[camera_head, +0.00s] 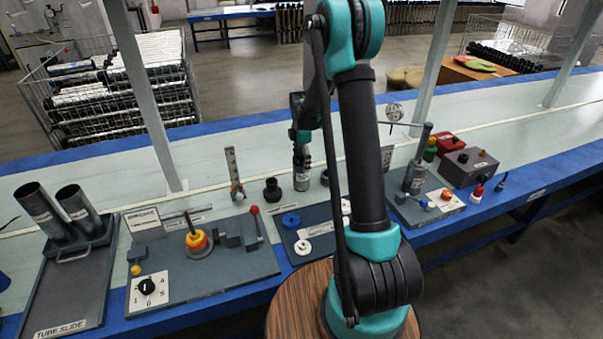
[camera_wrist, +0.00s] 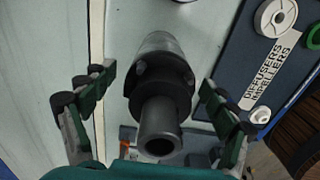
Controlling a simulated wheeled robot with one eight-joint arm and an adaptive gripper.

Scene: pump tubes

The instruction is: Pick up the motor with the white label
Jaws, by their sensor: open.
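A dark grey cylindrical motor (camera_head: 302,178) stands upright on the pale bench top in the head view, with a light label on its lower side. My gripper (camera_head: 301,140) is directly above it, pointing down. In the wrist view the motor (camera_wrist: 162,92) shows a narrow round neck and a wider flanged body. It lies between the two spread fingers of my gripper (camera_wrist: 157,80), with gaps on both sides. The gripper is open and holds nothing. The label is hidden in the wrist view.
A short dark part (camera_head: 272,190) stands left of the motor. A tray (camera_wrist: 233,95) labelled "DIFFUSERS IMPELLERS" lies close by on the right in the wrist view. A fixture with an upright grey cylinder (camera_head: 414,180) stands right. A tube slide (camera_head: 70,280) is far left.

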